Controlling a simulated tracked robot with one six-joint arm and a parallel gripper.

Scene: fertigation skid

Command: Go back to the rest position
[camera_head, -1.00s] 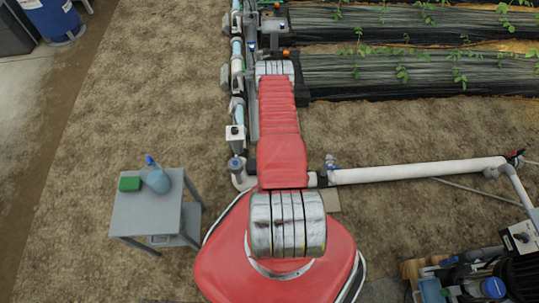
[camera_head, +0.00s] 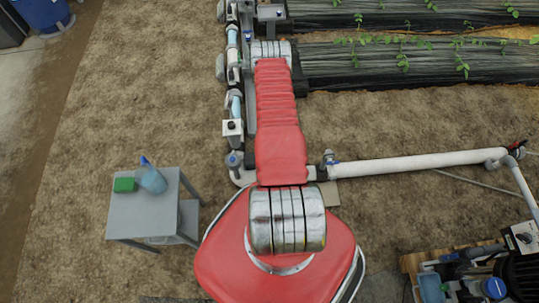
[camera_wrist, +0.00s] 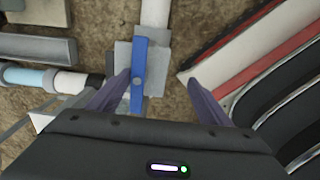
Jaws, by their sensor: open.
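My gripper (camera_wrist: 158,77) is open in the wrist view, with its two dark fingers apart. A blue valve handle (camera_wrist: 138,72) on a pale pipe shows in the gap, nearer the left finger; I cannot tell its distance from the fingers. Nothing is seen held. In the head view my red-covered arm stretches up the picture, and my gripper cannot be made out there.
A line of valves and pipes (camera_head: 233,128) runs close along the left of my arm. A white pipe (camera_head: 420,165) crosses to the right. Black-covered beds (camera_head: 400,65) lie at the back.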

